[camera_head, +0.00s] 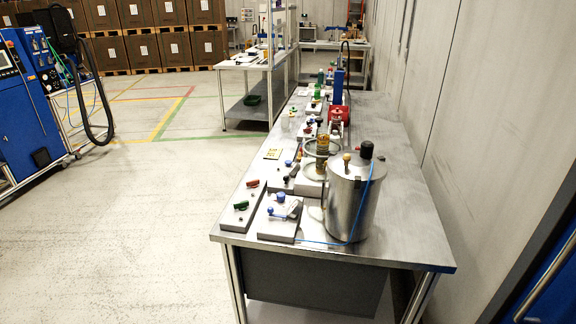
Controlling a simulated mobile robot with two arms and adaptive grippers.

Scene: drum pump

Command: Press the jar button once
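A shiny metal jar (350,200) with a lid stands upright near the front right of the steel table (400,245). A black knob (367,150) and a small tan knob (347,158) stick up from its lid. I cannot tell which part, if either, is the jar button, or whether it is pressed. A thin blue line (366,200) runs down the jar's side and along the tabletop. Neither of my grippers is in view.
Small grey blocks with coloured handles, such as a blue-handled one (281,217), stand left of the jar. A red device (338,118) is farther back. The tabletop right of the jar is clear. A wall (470,120) borders the right side. Open floor (140,230) lies left.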

